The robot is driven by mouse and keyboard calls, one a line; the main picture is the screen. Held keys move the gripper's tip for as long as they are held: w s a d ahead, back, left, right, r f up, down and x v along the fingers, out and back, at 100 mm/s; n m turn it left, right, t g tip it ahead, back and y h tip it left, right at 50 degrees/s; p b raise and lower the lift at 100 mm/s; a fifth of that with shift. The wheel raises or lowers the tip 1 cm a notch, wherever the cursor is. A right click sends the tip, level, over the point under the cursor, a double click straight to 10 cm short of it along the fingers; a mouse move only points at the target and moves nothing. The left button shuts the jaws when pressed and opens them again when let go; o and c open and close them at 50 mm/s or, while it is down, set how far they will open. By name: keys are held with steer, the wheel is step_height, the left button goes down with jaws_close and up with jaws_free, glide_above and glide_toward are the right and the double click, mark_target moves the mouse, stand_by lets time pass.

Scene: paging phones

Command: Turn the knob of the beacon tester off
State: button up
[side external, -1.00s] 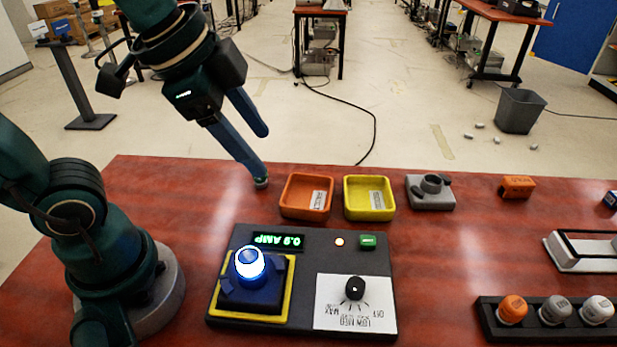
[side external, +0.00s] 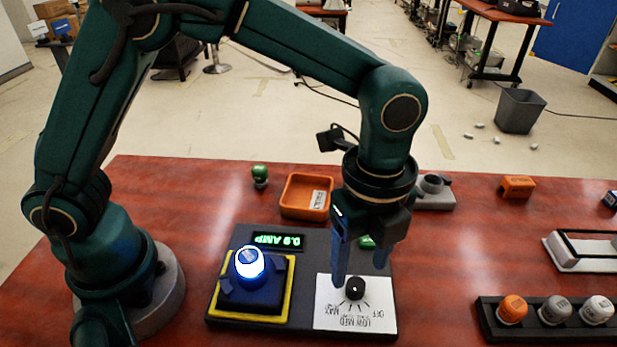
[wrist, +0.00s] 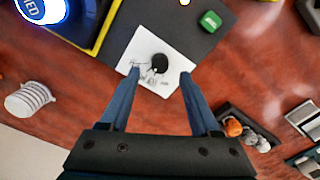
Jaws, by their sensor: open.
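The beacon tester (side external: 306,239) is a dark panel on the red table. Its black knob (side external: 355,288) sits on a white label plate (side external: 325,312) with LOW, MED, MAX and OFF markings. A lit white-blue beacon (side external: 250,264) stands in its blue socket with a yellow border, and the green display (side external: 279,240) reads 0.9 AMP. My gripper (side external: 361,280) is open and points down just above and behind the knob. In the wrist view the knob (wrist: 160,63) lies between and slightly beyond the open fingertips, with no visible contact.
An orange tray (side external: 306,197) and a small green-topped piece (side external: 260,176) stand behind the tester. A black rack (side external: 545,330) with several capped bulbs is at right. The yellow tray is hidden behind my arm.

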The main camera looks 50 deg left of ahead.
mark_target(357, 284)
steer(key=shift+f, duration=2.15)
steer(key=shift+c, duration=0.2)
jaws_close()
steer(key=shift+n, duration=0.4)
steer(key=n, duration=1.1)
